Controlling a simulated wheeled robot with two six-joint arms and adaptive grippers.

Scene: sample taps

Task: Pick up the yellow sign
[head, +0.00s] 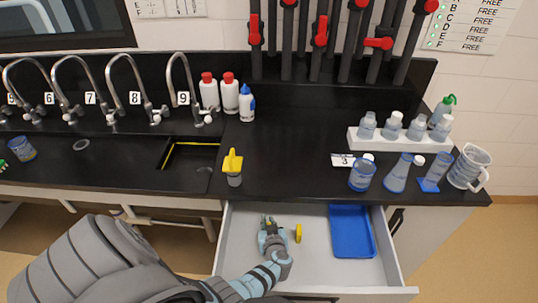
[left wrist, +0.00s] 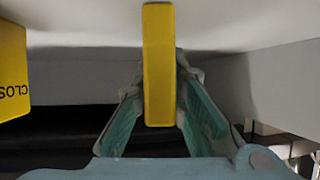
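A small yellow sign (head: 298,233) stands in the open drawer, just right of my left gripper (head: 268,226). In the left wrist view a narrow yellow sign (left wrist: 158,60), seen edge-on, shows between the two teal-padded fingers of my left gripper (left wrist: 160,85). The fingers lie close on both sides of it. Whether they touch it cannot be told. A second yellow sign (left wrist: 12,75), with the letters "CLOS" showing, is cut off at the left edge of that view. My right gripper is not in view.
The white drawer (head: 318,222) is pulled out below the black counter (head: 290,160) and also holds a blue tray (head: 351,232). A yellow-topped grey object (head: 233,165) stands on the counter above. Bottles, beakers and a jug (head: 470,167) stand at the right.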

